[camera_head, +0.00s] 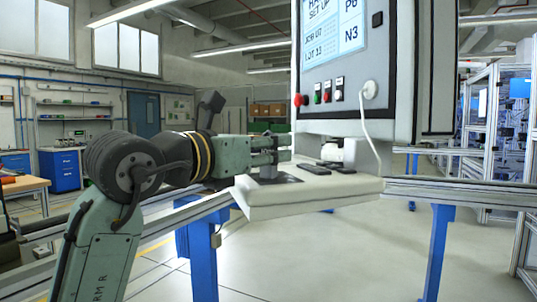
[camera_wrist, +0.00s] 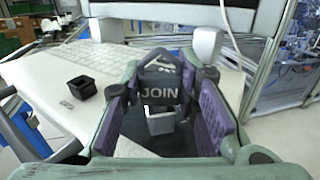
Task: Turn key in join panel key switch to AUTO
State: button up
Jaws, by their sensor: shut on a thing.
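My gripper (camera_wrist: 166,78) is shut on a black piece marked JOIN (camera_wrist: 161,94), which looks like the key's head or tag. A small grey block (camera_wrist: 160,124) shows just below it, between the purple finger pads. In the head view my gripper (camera_head: 282,150) reaches from the left, just above the left part of the white shelf (camera_head: 300,205) under the panel (camera_head: 345,80). The held piece is not clear there. I cannot make out the key switch or an AUTO mark in either view.
The panel carries a screen (camera_head: 335,28), several small buttons and a white plug (camera_head: 370,89) with a hanging cable. A keyboard (camera_wrist: 88,62) and a small black open box (camera_wrist: 82,87) are on the shelf. Rails on blue posts (camera_head: 437,250) stand around it.

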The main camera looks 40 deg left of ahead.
jog(key=o, duration=1.2)
jog(key=shift+o, duration=0.3)
jog(key=o, duration=0.4)
jog(key=shift+r, duration=0.1)
jog(key=shift+r+p, duration=2.8)
jog(key=shift+r, duration=0.65)
